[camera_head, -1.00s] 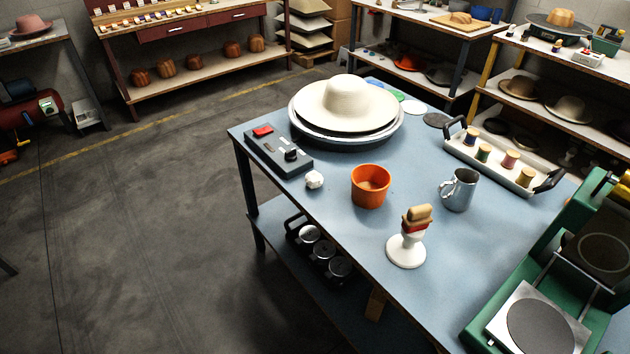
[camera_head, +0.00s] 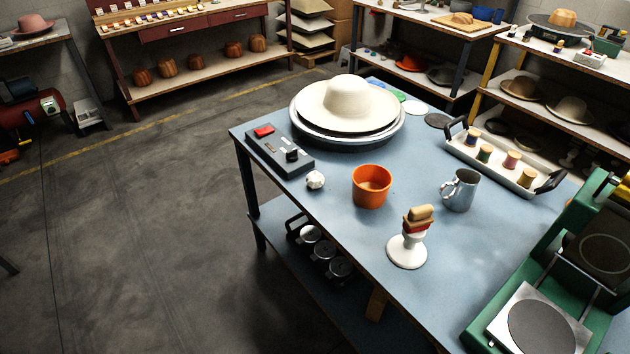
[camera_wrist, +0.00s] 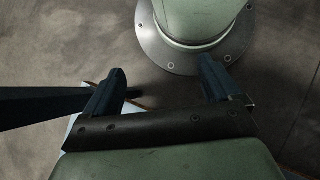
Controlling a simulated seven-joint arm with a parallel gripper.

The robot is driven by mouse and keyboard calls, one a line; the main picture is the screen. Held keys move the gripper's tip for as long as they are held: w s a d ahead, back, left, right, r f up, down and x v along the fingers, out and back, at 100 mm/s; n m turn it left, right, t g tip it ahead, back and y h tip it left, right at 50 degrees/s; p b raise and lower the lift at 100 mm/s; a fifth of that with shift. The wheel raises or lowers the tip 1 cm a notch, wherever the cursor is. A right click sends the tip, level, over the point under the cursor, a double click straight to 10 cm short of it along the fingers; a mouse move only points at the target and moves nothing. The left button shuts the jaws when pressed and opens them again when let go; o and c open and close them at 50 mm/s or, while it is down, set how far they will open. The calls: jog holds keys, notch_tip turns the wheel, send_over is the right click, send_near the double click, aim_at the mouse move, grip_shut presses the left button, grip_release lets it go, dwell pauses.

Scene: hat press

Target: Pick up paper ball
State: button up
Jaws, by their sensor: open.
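The paper ball (camera_head: 315,180) is a small white crumpled lump on the blue table (camera_head: 330,215). It lies between the dark control box and the orange cup, apart from both. My gripper (camera_wrist: 160,85) shows only in the wrist view, with its two dark fingers spread apart and nothing between them. Beyond the fingers are a round grey base plate and bare floor. The paper ball is not in the wrist view, and my gripper is not in the head view.
The control box (camera_head: 279,151) and orange cup (camera_head: 371,187) flank the ball. A cream hat (camera_head: 348,100) rests on a round stand behind. A metal mug (camera_head: 460,190), a white stand (camera_head: 407,250), a spool tray (camera_head: 500,165) and a green press (camera_head: 570,270) occupy the right side.

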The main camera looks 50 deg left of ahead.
jog(key=w+a+r+n+t+y, duration=0.15)
jog(key=a+n+t, duration=0.4)
jog(key=a, duration=1.95)
jog(key=a+r+n+t+y, duration=0.1)
jog(key=a+r+n+t, duration=0.45)
jog(key=a, duration=2.05)
jog(key=s+a+r+n+g+y, duration=0.1)
jog(key=s+a+r+y, duration=0.25)
jog(key=a, duration=0.75)
jog(key=s+a+r+n+g+y, duration=0.1)
jog(key=s+a+r+g+y, duration=0.3)
jog(key=a, duration=0.6)
jog(key=s+a+r+y, duration=0.3)
jog(key=s+a+r, duration=0.3)
jog(key=a+r, duration=0.3)
jog(key=s+a+r+y, duration=0.2)
jog(key=s+a+r, duration=0.5)
jog(key=r, duration=0.4)
notch_tip(320, 180, up, 20)
jog(key=f+m+h, duration=0.1)
jog(key=m+h, duration=0.2)
jog(key=h, duration=0.8)
send_over(315, 175)
jog(key=shift+t, duration=0.4)
notch_tip(315, 175, down, 13)
jog(key=shift+w+f, duration=0.1)
